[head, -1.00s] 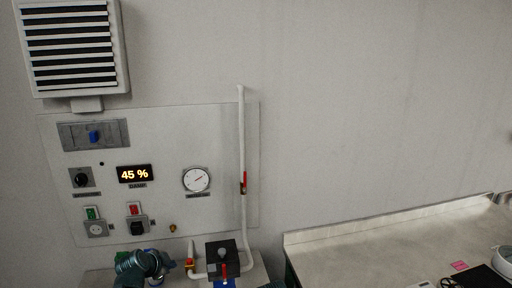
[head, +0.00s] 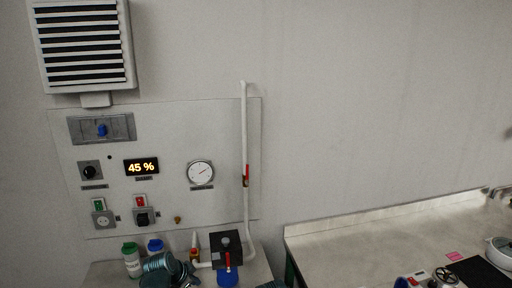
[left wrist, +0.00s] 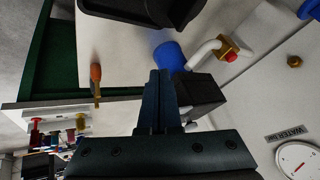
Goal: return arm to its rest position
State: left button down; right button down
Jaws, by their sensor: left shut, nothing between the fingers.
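My left arm shows at the bottom of the head view as a teal and dark joint (head: 160,266) in front of the bench below the wall panel. In the left wrist view my left gripper (left wrist: 158,76) has its two dark fingers together, with nothing between them. A blue round thing (left wrist: 168,57) and a black box (left wrist: 200,92) lie just beyond and beside the fingertips. I cannot tell whether the fingers touch them. My right gripper is not visible.
The wall panel (head: 225,120) carries a 45 % display (head: 141,167), a gauge (head: 200,173) and a white pipe (head: 244,130). A green-capped bottle (head: 132,262) and a blue-capped bottle (head: 155,246) stand near my left arm. The right counter (head: 360,245) has free room.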

pick_arm(q)
jog(key=s+d+f+n+g+y, duration=0.2)
jog(key=s+d+n+g, duration=0.1)
jog(key=s+d, duration=0.4)
jog(key=s+d+f+n+g+y+b, duration=0.1)
jog(key=s+d, duration=0.5)
jog(key=s, duration=0.7)
notch_tip(320, 180, down, 2)
jog(key=n+g+y, duration=0.1)
jog(key=n+g, duration=0.1)
jog(key=shift+d+g, duration=0.4)
